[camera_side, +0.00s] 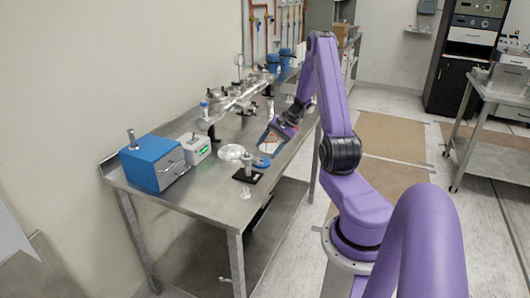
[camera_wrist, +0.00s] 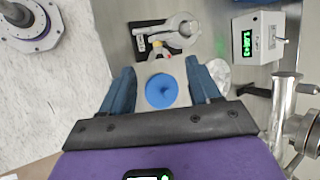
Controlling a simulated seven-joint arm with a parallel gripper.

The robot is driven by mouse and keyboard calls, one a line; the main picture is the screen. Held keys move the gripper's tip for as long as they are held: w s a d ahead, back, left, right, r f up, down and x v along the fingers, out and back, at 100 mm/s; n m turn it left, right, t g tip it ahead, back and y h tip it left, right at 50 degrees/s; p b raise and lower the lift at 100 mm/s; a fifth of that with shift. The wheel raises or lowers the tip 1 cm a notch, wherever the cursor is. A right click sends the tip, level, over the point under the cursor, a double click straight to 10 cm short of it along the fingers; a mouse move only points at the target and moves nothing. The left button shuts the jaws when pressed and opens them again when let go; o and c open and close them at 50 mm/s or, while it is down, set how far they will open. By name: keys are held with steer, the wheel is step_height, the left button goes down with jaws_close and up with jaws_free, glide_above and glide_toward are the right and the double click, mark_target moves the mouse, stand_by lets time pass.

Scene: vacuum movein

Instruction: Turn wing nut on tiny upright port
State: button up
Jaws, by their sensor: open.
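My gripper (camera_wrist: 160,68) is open, with its two blue fingers apart and nothing held between them. In the side view my gripper (camera_side: 270,146) is low over the steel table, near its front edge. A small silver fitting with a clamp (camera_wrist: 174,36) stands on a black base plate, just beyond the fingertips in the wrist view. It also shows in the side view (camera_side: 246,166), to the left of the gripper. I cannot clearly make out the wing nut. A round blue disc (camera_wrist: 161,91) with a raised centre shows between the fingers; I cannot tell its height.
The steel table (camera_side: 222,206) has a blue box (camera_side: 150,165) and a white box with a green display (camera_side: 198,148) at its left end. A silver pipe assembly (camera_side: 232,103) runs along the back; it shows at right in the wrist view.

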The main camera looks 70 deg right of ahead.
mark_target(260, 158)
steer(key=shift+x, duration=1.25)
steer(key=c, duration=1.1)
steer(key=shift+o, duration=0.2)
